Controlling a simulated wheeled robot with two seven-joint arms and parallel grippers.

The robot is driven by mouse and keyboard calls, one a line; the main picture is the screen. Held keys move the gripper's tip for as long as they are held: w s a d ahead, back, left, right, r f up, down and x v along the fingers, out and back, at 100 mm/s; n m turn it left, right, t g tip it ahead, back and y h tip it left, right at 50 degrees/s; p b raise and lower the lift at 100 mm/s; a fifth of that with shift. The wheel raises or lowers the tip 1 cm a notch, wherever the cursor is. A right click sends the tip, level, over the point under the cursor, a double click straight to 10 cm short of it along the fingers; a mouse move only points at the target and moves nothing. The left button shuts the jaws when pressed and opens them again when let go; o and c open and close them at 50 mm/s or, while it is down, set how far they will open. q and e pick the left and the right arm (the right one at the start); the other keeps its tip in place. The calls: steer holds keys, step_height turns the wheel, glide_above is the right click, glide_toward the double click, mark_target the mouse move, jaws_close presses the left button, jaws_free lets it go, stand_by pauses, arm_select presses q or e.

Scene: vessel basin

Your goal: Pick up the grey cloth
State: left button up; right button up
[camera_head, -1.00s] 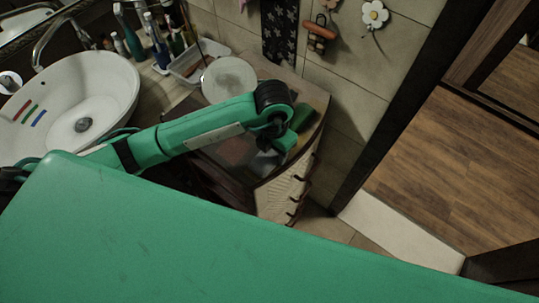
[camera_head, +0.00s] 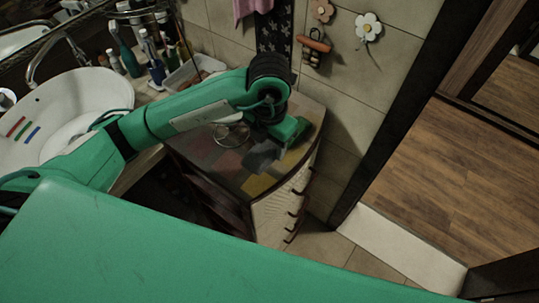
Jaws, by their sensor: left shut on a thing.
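My left gripper (camera_head: 272,143) points down over the top of the small cabinet, at the end of my green arm. It is shut on a grey, soft-edged thing that looks like the grey cloth (camera_head: 262,156). The cloth shows just below and left of the green gripper body, close over the cabinet top. I cannot tell whether it still touches the surface. The fingertips are hard to make out. My right gripper is not in view.
The cabinet top (camera_head: 229,179) has coloured patches, and a clear round dish (camera_head: 230,133) sits near the gripper. A white basin (camera_head: 75,105) and several bottles are at the left. A tiled wall (camera_head: 335,105) stands behind; wooden floor (camera_head: 460,180) lies right.

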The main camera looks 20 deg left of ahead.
mark_target(270, 144)
arm_select(q)
step_height(270, 144, up, 11)
steer(key=b, duration=0.1)
steer(key=shift+f, duration=0.2)
